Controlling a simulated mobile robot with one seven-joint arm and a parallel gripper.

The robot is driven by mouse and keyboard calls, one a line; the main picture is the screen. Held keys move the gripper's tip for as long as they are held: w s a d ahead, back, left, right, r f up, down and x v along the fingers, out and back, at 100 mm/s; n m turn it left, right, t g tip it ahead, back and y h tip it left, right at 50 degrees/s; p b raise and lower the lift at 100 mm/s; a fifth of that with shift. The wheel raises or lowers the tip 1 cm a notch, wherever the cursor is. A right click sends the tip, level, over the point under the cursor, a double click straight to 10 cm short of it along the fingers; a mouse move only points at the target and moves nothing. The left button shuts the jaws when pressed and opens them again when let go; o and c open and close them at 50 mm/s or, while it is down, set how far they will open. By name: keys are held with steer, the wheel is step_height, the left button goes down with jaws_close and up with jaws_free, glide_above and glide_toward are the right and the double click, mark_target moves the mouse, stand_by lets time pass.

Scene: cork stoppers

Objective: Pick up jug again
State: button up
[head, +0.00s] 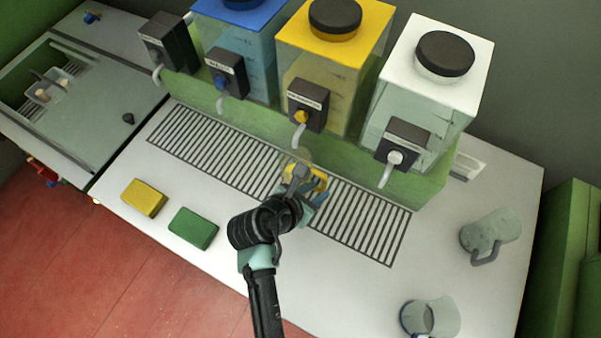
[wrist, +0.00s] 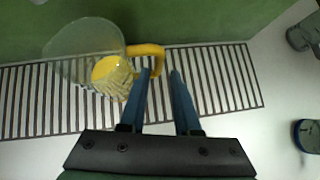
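A clear jug with a yellow handle (wrist: 90,45) and yellow in its bottom stands on the slotted drip grate. In the head view its yellow handle (head: 319,178) shows beside my gripper (head: 303,192), below the yellow dispenser's spout; my gripper hides much of the jug. In the wrist view my gripper (wrist: 161,73) is open, its two blue fingers apart. The handle's outer bar appears in the gap between the fingertips. I cannot tell whether either finger touches it.
Dispensers with blue (head: 240,50), yellow (head: 332,65) and white (head: 432,85) tops line the back. A grey-handled jug (head: 492,230) and a blue-trimmed jug (head: 440,316) stand at the right. Yellow (head: 144,198) and green (head: 193,228) sponges lie at the left front.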

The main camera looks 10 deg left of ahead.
mark_target(323, 185)
steer(key=shift+x, duration=2.55)
steer(key=shift+w+a+r, duration=0.1)
steer(key=shift+w, duration=0.05)
jaws_close()
